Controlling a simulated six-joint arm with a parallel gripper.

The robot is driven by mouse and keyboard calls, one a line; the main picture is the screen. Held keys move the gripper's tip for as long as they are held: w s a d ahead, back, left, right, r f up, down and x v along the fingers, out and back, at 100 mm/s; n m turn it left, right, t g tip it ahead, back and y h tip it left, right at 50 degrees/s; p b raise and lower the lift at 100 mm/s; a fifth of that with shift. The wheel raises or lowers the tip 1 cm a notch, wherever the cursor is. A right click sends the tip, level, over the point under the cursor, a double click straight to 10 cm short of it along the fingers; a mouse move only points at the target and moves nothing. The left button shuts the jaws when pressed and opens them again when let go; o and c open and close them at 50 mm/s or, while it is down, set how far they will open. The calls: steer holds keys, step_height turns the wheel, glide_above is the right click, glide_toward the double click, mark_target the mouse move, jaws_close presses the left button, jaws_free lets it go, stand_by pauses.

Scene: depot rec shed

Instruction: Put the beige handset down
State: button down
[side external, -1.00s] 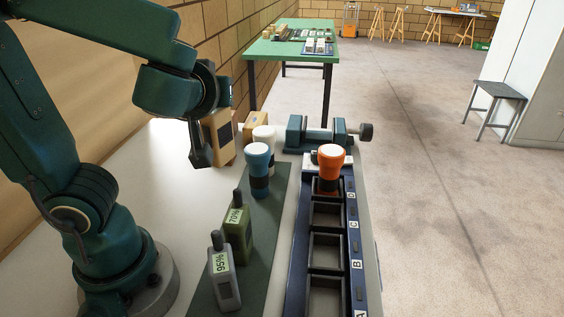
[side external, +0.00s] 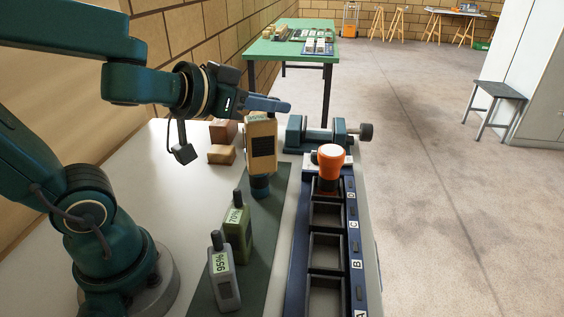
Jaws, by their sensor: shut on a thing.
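The beige handset (side external: 262,150) hangs upright in my gripper (side external: 268,106), which is shut on its top end. It has a dark grille on its face. A green handset (side external: 237,232) reading 70% and a grey handset (side external: 222,278) reading 95% stand on the mat nearer the camera.
A dark blue rack (side external: 299,262) with lettered compartments stands right of the mat. An orange torch (side external: 331,165) stands at its far end; the nearer compartments look empty. A teal vise (side external: 318,136) lies beyond. Wooden blocks (side external: 221,154) sit left of the beige handset.

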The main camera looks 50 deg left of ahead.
steer(key=shift+s+d+f+m+h, duration=0.25)
steer(key=shift+s+f+m+h, duration=0.15)
steer(key=shift+f+h, duration=0.2)
steer(key=shift+w+f, duration=0.2)
steer(key=w+d+r+m+g+h, duration=0.3)
steer(key=w+d+m+g+h, duration=0.1)
steer(key=w+d+m+h, duration=0.5)
steer(key=s+d+f+m+g+h, duration=0.15)
steer(key=s+m+g+h, duration=0.25)
steer(key=s+m+g, duration=0.85)
steer(key=s+d+f+g, duration=0.1)
steer(key=s+d+f, duration=0.2)
steer(key=d+f, duration=0.7)
steer(key=shift+d+f, duration=0.25)
steer(key=shift+d, duration=0.3)
steer(key=shift+f, duration=0.15)
